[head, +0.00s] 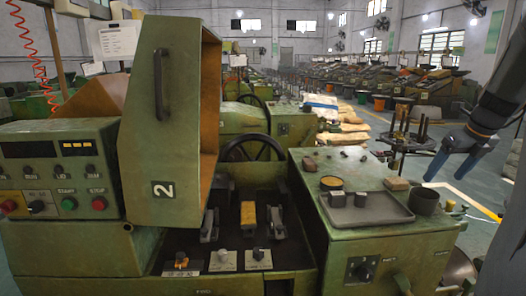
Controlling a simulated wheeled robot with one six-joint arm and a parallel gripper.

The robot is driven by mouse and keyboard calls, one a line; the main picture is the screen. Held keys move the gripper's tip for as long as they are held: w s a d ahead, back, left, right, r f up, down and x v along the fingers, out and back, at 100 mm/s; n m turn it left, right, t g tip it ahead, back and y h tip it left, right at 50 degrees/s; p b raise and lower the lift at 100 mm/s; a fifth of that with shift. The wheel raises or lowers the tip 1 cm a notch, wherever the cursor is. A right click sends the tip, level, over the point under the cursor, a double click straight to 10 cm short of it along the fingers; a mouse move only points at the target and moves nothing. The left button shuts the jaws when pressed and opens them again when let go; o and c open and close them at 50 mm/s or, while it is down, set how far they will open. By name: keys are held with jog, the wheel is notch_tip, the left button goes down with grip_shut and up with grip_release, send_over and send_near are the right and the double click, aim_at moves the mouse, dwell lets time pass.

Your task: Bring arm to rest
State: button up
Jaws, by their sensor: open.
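My gripper (452,170) is at the right of the head view, hanging from my dark arm. Its two blue fingers are spread apart and nothing is between them. It appears above and to the right of the green machine (390,245), near the dark cup on its top. I cannot tell the exact distance between them. The machine's tall green cover (165,130), marked 2, stands open with its orange inner side showing.
A grey tray (365,212) with small dark parts and a dark cup (424,201) sit on the machine top. A control panel (60,175) with buttons is at left. A spoked stand (405,140) is behind the gripper. Floor shows at right.

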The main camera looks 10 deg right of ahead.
jog(key=a+f+n, duration=0.2)
jog(key=a+n, duration=0.3)
jog(key=a, duration=0.3)
jog(key=a+f+n+g, duration=0.1)
jog(key=a+f+n, duration=0.1)
jog(key=a+n, duration=0.4)
jog(key=s+a+f+n, duration=0.1)
jog(key=a+f+n, duration=0.2)
jog(key=a+n, duration=0.3)
jog(key=shift+a, duration=2.15)
jog(key=s+a+f+n+g, duration=0.1)
jog(key=s+a+f+n, duration=0.3)
jog(key=s+a+n, duration=0.3)
jog(key=s+a+f+n+g, duration=0.1)
jog(key=s+a+f+n, duration=0.3)
jog(key=s+a+n, duration=0.4)
jog(key=shift+a+n, duration=1.7)
jog(key=shift+n, duration=0.6)
